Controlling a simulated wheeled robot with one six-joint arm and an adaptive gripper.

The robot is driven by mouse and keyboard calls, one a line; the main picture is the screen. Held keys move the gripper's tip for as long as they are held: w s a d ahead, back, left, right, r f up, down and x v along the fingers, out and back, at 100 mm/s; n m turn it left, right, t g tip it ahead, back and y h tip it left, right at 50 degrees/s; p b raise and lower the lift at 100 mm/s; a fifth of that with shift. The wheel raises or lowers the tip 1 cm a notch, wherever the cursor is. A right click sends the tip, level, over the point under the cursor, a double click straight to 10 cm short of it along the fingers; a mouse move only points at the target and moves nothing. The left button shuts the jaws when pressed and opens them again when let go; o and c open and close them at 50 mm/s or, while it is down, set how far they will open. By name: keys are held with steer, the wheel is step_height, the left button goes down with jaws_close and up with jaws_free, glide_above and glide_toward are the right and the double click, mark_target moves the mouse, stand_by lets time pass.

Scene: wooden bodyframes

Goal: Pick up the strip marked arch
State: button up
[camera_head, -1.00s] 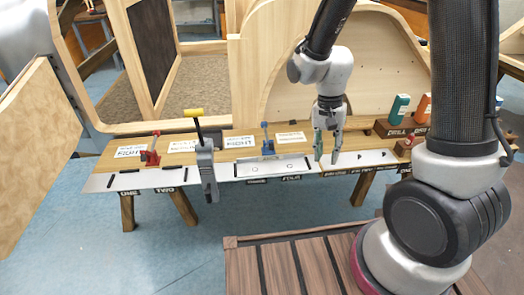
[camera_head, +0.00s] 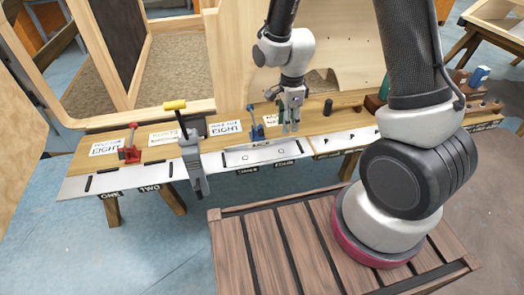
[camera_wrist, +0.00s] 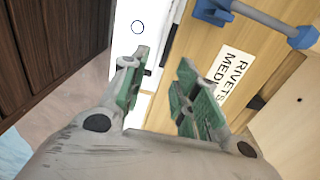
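A pale strip (camera_head: 262,154) with two small holes lies along the front of the bench, above the THREE and FOUR labels. Small dark lettering at its back edge looks like ARCH but is too small to read surely. My gripper (camera_head: 290,129) is over the right part of this strip. In the wrist view my gripper (camera_wrist: 162,62) is open, with green pads apart and nothing between them. A white strip (camera_wrist: 134,42) with one ringed hole shows beyond the fingertips. I cannot tell whether the fingers touch anything.
A blue clamp (camera_head: 257,131) stands just left of my gripper. A red clamp (camera_head: 130,150) and a grey clamp with a yellow handle (camera_head: 191,160) stand farther left. A dark cylinder (camera_head: 328,107) stands to the right. A slatted wooden platform (camera_head: 240,250) lies in front.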

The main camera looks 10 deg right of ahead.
step_height(320, 180, down, 6)
steer(key=shift+s+a+r, duration=0.1)
steer(key=shift+r, duration=0.05)
steer(key=shift+c, duration=0.4)
jaws_close()
